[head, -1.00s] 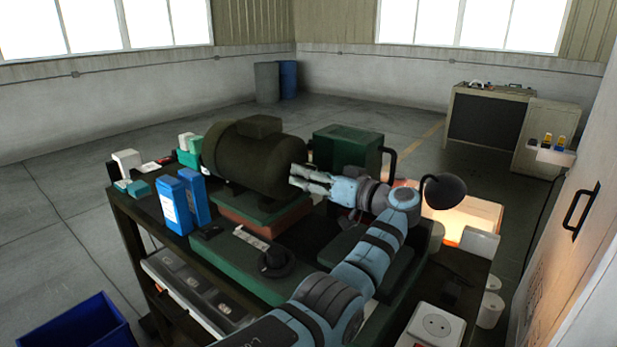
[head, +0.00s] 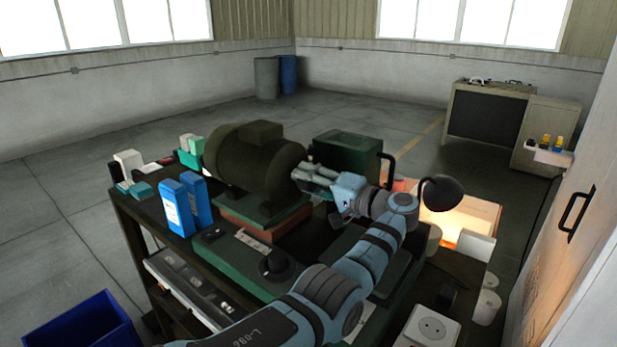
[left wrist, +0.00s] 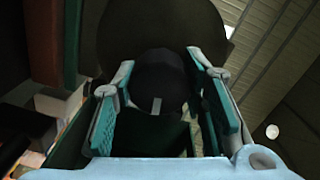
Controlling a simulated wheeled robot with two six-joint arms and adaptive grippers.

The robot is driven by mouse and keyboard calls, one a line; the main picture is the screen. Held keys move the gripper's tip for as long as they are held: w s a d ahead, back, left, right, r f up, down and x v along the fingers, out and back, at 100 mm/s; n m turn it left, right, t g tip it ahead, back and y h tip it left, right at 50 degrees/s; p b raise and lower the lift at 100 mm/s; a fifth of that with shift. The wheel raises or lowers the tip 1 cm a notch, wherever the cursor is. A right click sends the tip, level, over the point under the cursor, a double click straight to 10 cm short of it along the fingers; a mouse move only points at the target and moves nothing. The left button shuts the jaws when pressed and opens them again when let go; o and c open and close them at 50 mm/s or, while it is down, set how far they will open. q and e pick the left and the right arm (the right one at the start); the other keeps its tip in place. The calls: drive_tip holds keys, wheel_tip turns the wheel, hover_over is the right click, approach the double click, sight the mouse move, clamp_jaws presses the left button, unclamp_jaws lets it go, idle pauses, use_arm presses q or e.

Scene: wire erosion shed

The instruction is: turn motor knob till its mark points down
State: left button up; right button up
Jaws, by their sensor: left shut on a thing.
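The motor (head: 250,160) is a big dark olive cylinder on a red and green base, at the back of the bench in the head view. It also fills the top of the left wrist view (left wrist: 150,22). My left gripper (head: 303,169) is at its right end face. In the left wrist view its teal-padded fingers are shut on the dark round knob (left wrist: 160,78), one on either side. A pale mark (left wrist: 156,105) shows near the knob's lower edge in that picture, which lies on its side with the roof at right. In the head view the gripper hides the knob.
A green box (head: 345,148) with a handle stands just behind my gripper. Blue and white cartons (head: 177,208) stand at the bench's left. A black lamp (head: 443,192) stands right of my wrist. A white socket box (head: 430,327) lies at front right.

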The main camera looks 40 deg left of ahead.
use_arm(q)
drive_tip(key=m, duration=0.2)
drive_tip(key=m+p, duration=0.1)
drive_tip(key=m, duration=0.1)
drive_tip(key=shift+r+m, duration=0.2)
drive_tip(key=shift+m, duration=0.1)
drive_tip(key=m+p, duration=0.1)
drive_tip(key=m, duration=0.8)
drive_tip(key=shift+f+m, duration=0.15)
drive_tip(key=shift+m, duration=0.25)
drive_tip(key=m, duration=0.5)
drive_tip(key=shift+f+g, duration=0.15)
drive_tip(key=shift+g, duration=0.15)
drive_tip(key=shift+m, duration=0.3)
drive_tip(key=o, duration=1.2)
drive_tip(key=shift+c, duration=0.2)
wheel_tip(320, 180, up, 10)
drive_tip(key=shift+r, duration=0.1)
